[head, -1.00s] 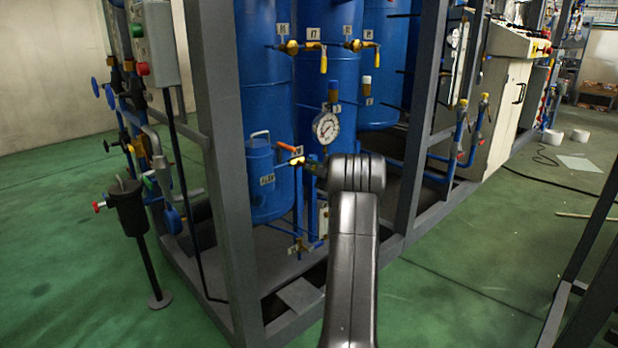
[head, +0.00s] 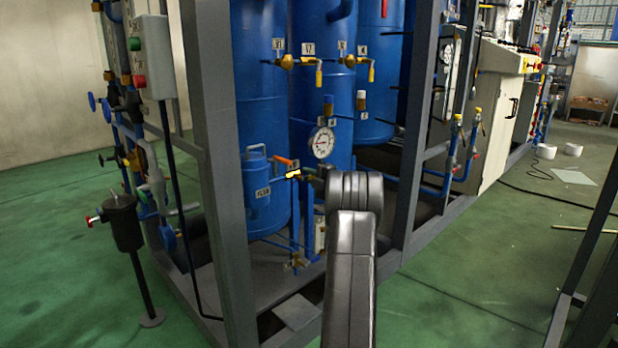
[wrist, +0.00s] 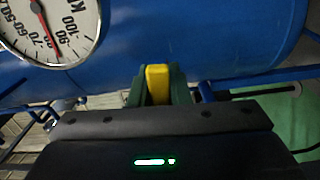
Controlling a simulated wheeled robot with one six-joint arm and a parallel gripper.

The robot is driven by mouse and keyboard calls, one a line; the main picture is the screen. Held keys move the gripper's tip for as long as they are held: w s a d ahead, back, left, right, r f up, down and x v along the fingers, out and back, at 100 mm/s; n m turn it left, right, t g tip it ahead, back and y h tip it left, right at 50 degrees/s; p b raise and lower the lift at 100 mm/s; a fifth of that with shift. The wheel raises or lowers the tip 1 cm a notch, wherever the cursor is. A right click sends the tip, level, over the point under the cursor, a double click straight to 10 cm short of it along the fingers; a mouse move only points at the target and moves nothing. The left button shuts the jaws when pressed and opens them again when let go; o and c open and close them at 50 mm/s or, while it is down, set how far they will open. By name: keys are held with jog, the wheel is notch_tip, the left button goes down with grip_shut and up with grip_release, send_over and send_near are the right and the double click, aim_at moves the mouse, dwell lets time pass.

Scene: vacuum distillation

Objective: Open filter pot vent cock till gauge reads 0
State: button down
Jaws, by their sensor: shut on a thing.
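The filter pot (head: 262,190) is a small blue can with a label, beside a tall blue tank in the head view. A yellow cock handle (wrist: 157,84) stands between the green fingers of my gripper (wrist: 157,98) in the wrist view. The fingers are shut on it. In the head view my arm hides most of the gripper, near an orange lever (head: 286,161) right of the pot. The round white pressure gauge (head: 322,143) is just above. In the wrist view the gauge (wrist: 45,25) is partly cut off; its red needle points near the 80 to 90 marks.
Grey frame posts (head: 217,180) stand left and right of the tanks. Yellow-handled valves (head: 288,62) sit higher on the tanks. Blue pipes run below the gauge. A black pot on a stand (head: 122,225) is at the left. The green floor at the right front is open.

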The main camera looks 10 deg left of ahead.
jog(key=shift+f, duration=0.1)
jog(key=c, duration=1.4)
grip_release()
jog(key=shift+o, duration=0.2)
jog(key=p+v, duration=0.3)
jog(key=v, duration=1)
jog(key=shift+s+d, duration=0.25)
jog(key=shift+d, duration=0.05)
jog(key=shift+w+a, duration=0.1)
jog(key=shift+a, duration=0.05)
jog(key=b+x, duration=0.2)
jog(key=x, duration=1)
jog(key=shift+b, duration=0.4)
jog(key=shift+w+a, duration=0.45)
jog(key=shift+a, duration=0.15)
